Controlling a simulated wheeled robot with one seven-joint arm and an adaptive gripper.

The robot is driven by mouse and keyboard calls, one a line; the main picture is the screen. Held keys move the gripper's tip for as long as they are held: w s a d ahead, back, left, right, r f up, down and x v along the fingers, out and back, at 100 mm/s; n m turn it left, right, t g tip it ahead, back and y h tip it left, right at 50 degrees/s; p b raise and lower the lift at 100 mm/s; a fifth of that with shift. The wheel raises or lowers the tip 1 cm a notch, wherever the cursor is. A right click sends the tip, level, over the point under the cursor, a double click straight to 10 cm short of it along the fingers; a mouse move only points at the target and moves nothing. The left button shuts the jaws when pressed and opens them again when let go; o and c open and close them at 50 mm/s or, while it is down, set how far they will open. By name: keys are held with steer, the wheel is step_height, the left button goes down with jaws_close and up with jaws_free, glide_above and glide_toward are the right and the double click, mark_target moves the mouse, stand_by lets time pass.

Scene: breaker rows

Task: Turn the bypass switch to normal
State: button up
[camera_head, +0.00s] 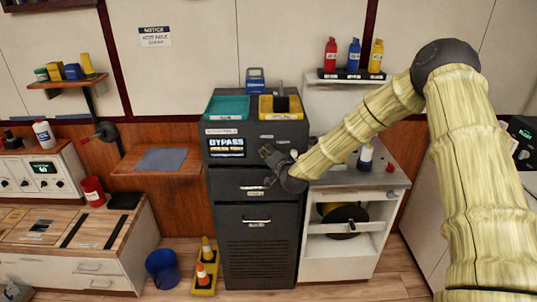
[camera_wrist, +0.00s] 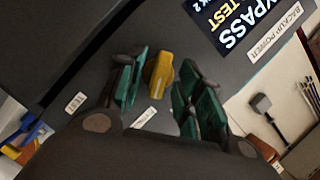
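The yellow switch handle (camera_wrist: 160,72) sits on the front of the dark grey cabinet (camera_head: 255,265). In the wrist view it lies between my gripper's green finger pads, with a gap on each side. My gripper (camera_wrist: 164,88) is open around the handle, and I see no clear contact. In the head view my gripper (camera_head: 268,167) is at the upper front of the cabinet, right of the display (camera_head: 226,146) reading BYPASS, and the handle is hidden there. The display shows partly in the wrist view (camera_wrist: 222,20).
Teal (camera_head: 227,107) and yellow (camera_head: 281,107) trays stand on the cabinet top. Drawers with handles lie below my gripper. A blue bucket (camera_head: 163,269) and small cones on a yellow base (camera_head: 206,268) stand on the floor at left. A white open cabinet (camera_head: 340,265) stands at right.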

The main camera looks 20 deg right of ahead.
jaws_close()
stand_by(0.5)
steer(key=shift+a+r+n+g+h+b, duration=0.15)
steer(key=shift+n+g+h, duration=0.3)
steer(key=shift+n+h, duration=0.65)
steer(key=shift+a+f+n+g+h+b, duration=0.15)
steer(key=shift+n+g+h, duration=0.3)
steer(key=shift+n, duration=1.2)
steer(key=shift+r+n+g+h+b, duration=0.15)
steer(key=shift+n+g+h, duration=0.25)
steer(key=shift+n+h, duration=0.7)
steer(key=shift+n, duration=0.45)
steer(key=shift+y, duration=0.25)
